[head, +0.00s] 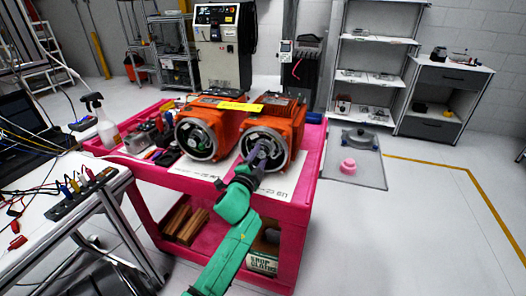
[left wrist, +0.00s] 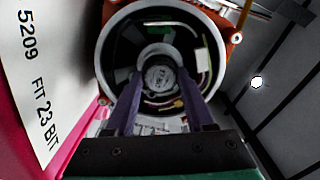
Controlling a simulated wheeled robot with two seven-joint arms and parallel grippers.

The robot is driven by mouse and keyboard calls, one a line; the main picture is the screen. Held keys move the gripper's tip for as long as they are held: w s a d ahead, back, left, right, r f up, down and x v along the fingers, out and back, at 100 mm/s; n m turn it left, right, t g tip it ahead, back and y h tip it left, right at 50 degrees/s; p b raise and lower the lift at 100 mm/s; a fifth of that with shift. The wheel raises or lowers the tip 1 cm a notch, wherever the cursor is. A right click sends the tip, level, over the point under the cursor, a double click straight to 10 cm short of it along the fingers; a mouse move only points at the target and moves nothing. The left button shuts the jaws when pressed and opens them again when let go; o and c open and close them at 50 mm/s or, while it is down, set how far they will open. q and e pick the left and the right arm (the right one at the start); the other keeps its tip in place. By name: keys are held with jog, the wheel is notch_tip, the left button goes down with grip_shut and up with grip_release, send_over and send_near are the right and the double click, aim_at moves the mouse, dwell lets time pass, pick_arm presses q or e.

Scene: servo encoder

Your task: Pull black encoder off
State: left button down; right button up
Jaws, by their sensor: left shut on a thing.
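Two orange servo motors stand side by side on a pink cart, their round open ends facing me. My left gripper (head: 262,152) reaches into the open end of the right motor (head: 284,128). In the left wrist view its two purple fingers (left wrist: 161,98) are shut on the round dark encoder (left wrist: 159,76) at the centre of the housing. The encoder sits inside the motor's ring, with wires and a green part around it. In the head view the encoder is mostly hidden by the gripper. The left motor (head: 205,131) stands beside it. My right gripper is not in view.
The pink cart (head: 305,190) carries a white printed sheet (head: 284,184), a spray bottle (head: 101,122) and several tools at its left. A bench with cables (head: 60,200) stands at the left. The floor right of the cart holds a grey mat (head: 350,175) with a pink object (head: 348,166).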

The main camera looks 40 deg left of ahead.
pick_arm(q)
jog(key=shift+p+v, duration=0.55)
jog(key=shift+v, duration=4.1)
